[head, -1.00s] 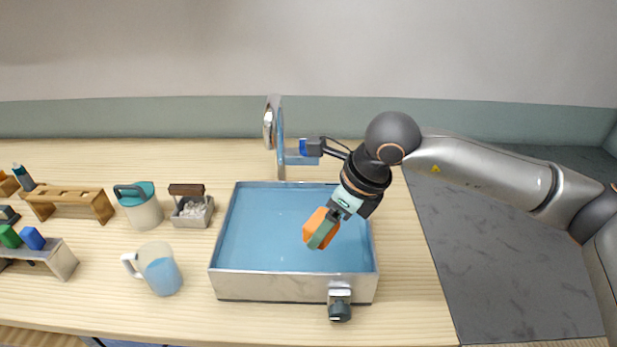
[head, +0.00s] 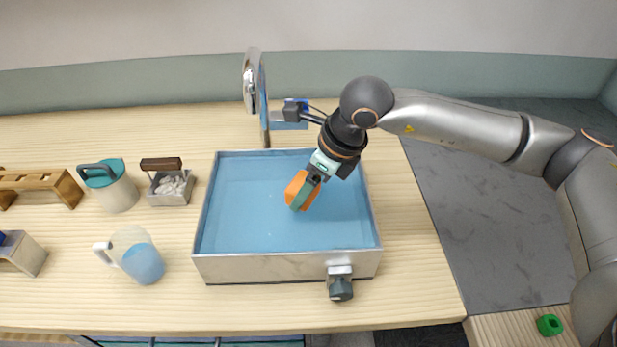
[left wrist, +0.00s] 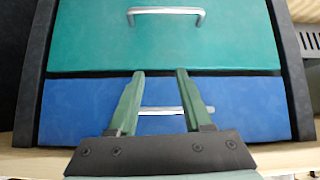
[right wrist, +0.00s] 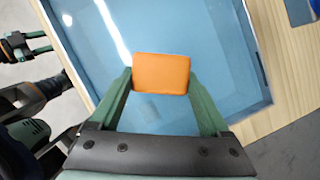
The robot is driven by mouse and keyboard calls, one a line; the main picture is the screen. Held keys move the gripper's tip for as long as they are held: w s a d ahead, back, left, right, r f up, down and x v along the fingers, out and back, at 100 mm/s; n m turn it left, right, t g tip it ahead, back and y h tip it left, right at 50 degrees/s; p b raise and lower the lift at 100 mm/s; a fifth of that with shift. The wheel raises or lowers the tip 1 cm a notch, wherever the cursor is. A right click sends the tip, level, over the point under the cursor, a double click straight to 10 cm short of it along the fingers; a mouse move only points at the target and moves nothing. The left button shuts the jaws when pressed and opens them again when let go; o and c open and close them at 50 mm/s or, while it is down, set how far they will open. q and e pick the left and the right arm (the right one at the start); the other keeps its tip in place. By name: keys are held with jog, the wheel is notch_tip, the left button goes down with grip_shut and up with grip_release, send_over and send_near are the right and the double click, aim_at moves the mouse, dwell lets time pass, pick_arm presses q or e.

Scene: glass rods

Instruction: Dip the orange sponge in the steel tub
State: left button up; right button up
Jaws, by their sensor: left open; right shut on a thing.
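The orange sponge (head: 302,190) is held by my right gripper (head: 308,191) over the right half of the steel tub (head: 275,268). In the right wrist view the sponge (right wrist: 161,74) sits between the two green fingertips, with blue water (right wrist: 160,118) behind it. I cannot tell whether the sponge touches the water. The tub has a steel rim and a dark-knobbed tap at its front. My left gripper (left wrist: 158,88) is open and empty in the left wrist view, in front of teal and blue drawer fronts with metal handles. It is not in the head view.
Left of the tub stand a clear jug (head: 137,256) of blue liquid, a small steel box (head: 170,186) of pale pieces, a teal-lidded can (head: 110,186) and a wooden rack (head: 40,184).

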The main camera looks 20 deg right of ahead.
notch_tip(320, 180, down, 5)
jog(key=b, duration=0.4)
notch_tip(320, 180, down, 3)
jog(key=b, duration=0.3)
jog(key=shift+r, duration=0.1)
jog(key=shift+f+b, duration=0.35)
jog(key=shift+b, duration=0.05)
jog(key=shift+f+b, duration=0.45)
pick_arm(q)
jog(key=w+d+f+h, duration=0.1)
jog(key=w+d+f, duration=0.1)
jog(key=f, duration=0.4)
jog(key=shift+d+f+m, duration=0.3)
jog(key=shift+d+f, duration=0.05)
jog(key=shift+d, duration=0.4)
pick_arm(e)
jog(key=shift+f, duration=0.15)
pick_arm(q)
jog(key=shift+w+r, duration=0.1)
jog(key=shift+w, duration=0.05)
jog(key=shift+s+f, duration=0.2)
jog(key=shift+s, duration=0.1)
